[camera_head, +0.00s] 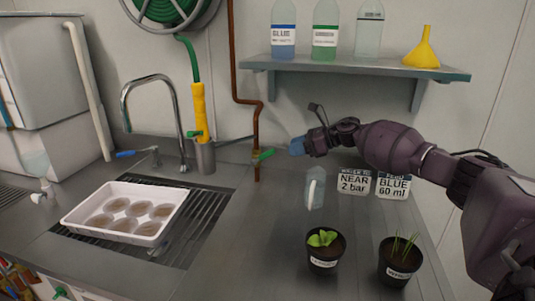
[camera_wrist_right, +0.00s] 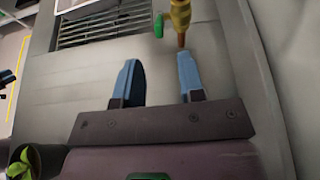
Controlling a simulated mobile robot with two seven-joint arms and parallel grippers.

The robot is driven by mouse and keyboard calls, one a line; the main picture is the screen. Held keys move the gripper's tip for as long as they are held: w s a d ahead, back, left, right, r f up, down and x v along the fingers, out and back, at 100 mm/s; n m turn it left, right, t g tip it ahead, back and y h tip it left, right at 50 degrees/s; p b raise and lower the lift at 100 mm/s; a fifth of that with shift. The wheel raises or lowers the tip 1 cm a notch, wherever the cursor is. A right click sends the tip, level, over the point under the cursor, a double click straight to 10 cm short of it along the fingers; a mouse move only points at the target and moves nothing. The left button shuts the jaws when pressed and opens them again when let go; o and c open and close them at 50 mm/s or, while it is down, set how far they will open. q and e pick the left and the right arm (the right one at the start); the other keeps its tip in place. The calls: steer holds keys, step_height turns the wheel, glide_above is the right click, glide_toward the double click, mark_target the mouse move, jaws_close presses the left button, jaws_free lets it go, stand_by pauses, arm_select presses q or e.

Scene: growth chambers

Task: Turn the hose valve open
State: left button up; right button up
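A green valve handle (camera_head: 263,155) sits low on the copper pipe (camera_head: 257,125) on the back wall. In the right wrist view the green handle (camera_wrist_right: 158,25) stands left of a brass-coloured fitting (camera_wrist_right: 180,14), beyond the fingertips. A second green lever (camera_head: 194,134) is on the yellow hose nozzle (camera_head: 199,110), which hangs from the green hose (camera_head: 188,55). My right gripper (camera_head: 297,146) is right of the pipe valve and apart from it. Its blue fingers (camera_wrist_right: 160,78) are spread with nothing between them. My left gripper is not in view.
A faucet (camera_head: 150,83), a blue-handled tap (camera_head: 126,154) and a white tray (camera_head: 70,215) of dishes are left. A clear upright object (camera_head: 315,188), label cards (camera_head: 354,182) and potted plants (camera_head: 324,262) stand below my right arm. A bottle shelf (camera_head: 350,67) is above.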

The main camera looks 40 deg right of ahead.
mark_target(267, 154)
steer(key=x, duration=1)
steer(key=shift+b, duration=0.4)
steer(key=shift+c, duration=0.4)
jaws_close()
